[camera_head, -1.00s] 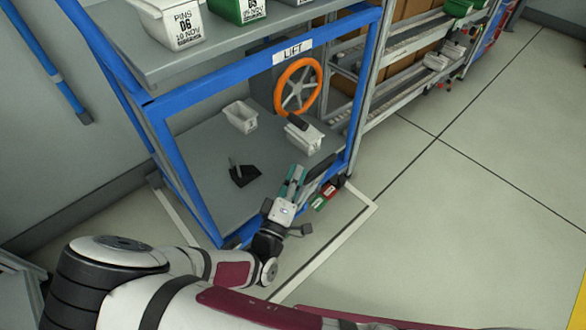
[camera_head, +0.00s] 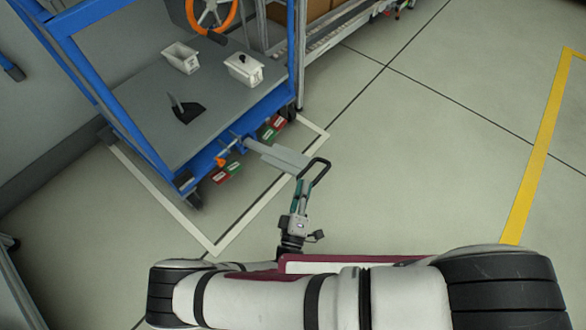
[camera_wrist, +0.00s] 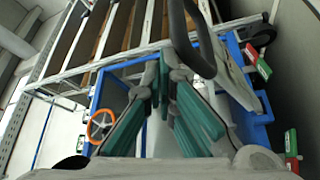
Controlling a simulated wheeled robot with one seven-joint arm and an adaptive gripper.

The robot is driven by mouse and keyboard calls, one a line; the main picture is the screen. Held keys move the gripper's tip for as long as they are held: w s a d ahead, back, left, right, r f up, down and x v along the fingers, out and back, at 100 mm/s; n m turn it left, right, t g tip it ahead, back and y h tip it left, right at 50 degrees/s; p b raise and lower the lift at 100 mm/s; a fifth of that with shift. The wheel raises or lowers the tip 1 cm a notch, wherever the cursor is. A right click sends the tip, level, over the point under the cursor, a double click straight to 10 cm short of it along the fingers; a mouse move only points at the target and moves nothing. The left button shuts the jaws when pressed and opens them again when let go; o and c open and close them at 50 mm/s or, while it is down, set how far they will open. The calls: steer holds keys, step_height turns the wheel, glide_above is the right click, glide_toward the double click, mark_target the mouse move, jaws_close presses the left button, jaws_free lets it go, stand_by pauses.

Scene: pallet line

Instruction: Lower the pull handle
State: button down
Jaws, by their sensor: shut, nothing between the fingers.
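The pull handle (camera_head: 313,176) is a black loop at the end of a flat grey bar (camera_head: 280,156). The bar reaches out from the front of the blue cart (camera_head: 150,155). In the wrist view the black loop (camera_wrist: 186,45) is at the top, close to the fingers, with the grey bar (camera_wrist: 234,75) to its right. My gripper (camera_head: 302,185) has teal finger pads and is shut and empty. It is beside the loop, at its near side in the head view; I cannot tell whether they touch. The fingertips (camera_wrist: 165,62) also show in the wrist view.
The cart's lower shelf holds two white bins (camera_head: 181,57) (camera_head: 244,69) and a black bracket (camera_head: 185,110). An orange wheel (camera_head: 212,12) stands behind. Red and green tags (camera_head: 227,172) hang at the cart's front. White floor lines (camera_head: 250,215) surround it. Floor to the right is clear.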

step_height(320, 180, down, 9)
steer(key=s+d+b, duration=0.1)
steer(key=d+b, duration=0.1)
steer(key=shift+s, duration=0.4)
steer(key=shift+d, duration=0.1)
